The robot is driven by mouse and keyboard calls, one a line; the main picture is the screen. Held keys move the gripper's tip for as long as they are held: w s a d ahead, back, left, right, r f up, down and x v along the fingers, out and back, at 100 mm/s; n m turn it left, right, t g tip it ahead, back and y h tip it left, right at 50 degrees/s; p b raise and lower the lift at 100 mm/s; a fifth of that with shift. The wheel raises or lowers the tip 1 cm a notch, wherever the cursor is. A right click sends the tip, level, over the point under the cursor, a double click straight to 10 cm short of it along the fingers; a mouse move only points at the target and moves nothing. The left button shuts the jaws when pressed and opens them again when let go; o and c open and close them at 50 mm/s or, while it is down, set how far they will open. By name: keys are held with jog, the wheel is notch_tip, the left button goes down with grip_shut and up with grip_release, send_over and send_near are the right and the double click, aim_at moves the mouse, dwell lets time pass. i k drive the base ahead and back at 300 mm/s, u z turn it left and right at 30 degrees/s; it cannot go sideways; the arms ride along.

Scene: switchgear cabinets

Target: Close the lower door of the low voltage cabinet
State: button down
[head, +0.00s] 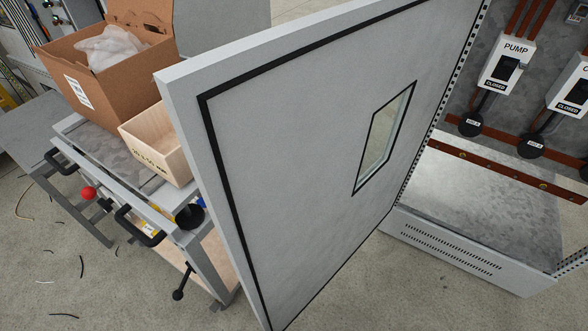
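The cabinet door (290,150) is a light grey panel with a black seal line along its inner face and a small black-framed window (385,138). It stands swung wide open, with its inner face towards me and its hinge side at the cabinet's left edge. The open cabinet (480,190) is at the right, with a grey back plate and a vented plinth. Whether this is the lower door cannot be told, as the picture cuts off its top. The door's outer face and any handle on it are hidden. My gripper is not in view.
A grey cart (100,150) with black handles and a red knob stands behind the door at the left. It carries an open cardboard box (110,70) and a wooden box (155,145). PUMP (505,65) and another switch unit are inside the cabinet. Dark scraps lie on the floor.

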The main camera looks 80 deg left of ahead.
aim_at(273, 127)
jog(key=k, duration=0.65)
jog(key=u, duration=1.75)
jog(key=i, duration=0.5)
jog(key=z, duration=0.15)
jog(key=k, duration=1.25)
jog(key=u, duration=0.7)
jog(key=i, duration=1)
